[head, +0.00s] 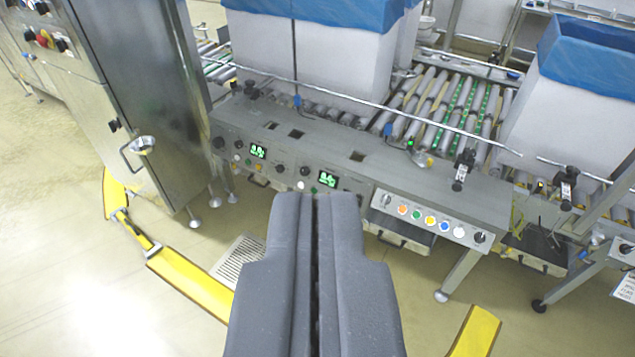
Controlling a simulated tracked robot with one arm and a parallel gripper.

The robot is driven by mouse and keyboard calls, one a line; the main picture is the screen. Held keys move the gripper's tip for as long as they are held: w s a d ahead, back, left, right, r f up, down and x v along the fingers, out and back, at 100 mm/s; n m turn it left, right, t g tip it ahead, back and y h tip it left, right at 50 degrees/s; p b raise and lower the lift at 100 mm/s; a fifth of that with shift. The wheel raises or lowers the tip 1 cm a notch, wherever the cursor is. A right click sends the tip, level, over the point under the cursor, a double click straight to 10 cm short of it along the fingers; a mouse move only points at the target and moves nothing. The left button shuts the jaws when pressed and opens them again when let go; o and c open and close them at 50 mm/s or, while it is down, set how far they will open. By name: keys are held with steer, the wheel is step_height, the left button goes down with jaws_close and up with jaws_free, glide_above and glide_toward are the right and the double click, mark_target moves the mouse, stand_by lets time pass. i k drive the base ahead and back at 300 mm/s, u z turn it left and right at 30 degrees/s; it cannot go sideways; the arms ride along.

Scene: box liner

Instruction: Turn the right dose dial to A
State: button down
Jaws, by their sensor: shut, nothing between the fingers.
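My gripper (316,198) is shut and empty. It reaches up from the bottom middle, with its tips over the lower front edge of the grey control panel (335,150). The panel has two small green-lit displays, a left one (258,151) and a right one (327,178). Dark knobs sit near them, one between the displays (280,170) and one at the far left (218,142). My fingers may hide part of the panel below the right display. I cannot tell which knob is the right dose dial, or read its setting or any letter A.
A button box (430,220) with coloured buttons and a dark knob at each end is to the right. Behind are rollers (440,105) and white boxes with blue liners (345,60). A steel cabinet (140,90) stands left. Yellow guards (190,285) are on the floor.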

mark_target(304, 171)
steer(key=k, duration=0.55)
steer(key=u, duration=0.4)
steer(key=i, duration=0.75)
steer(key=u, duration=0.45)
steer(key=i, duration=1.5)
steer(key=z, duration=0.2)
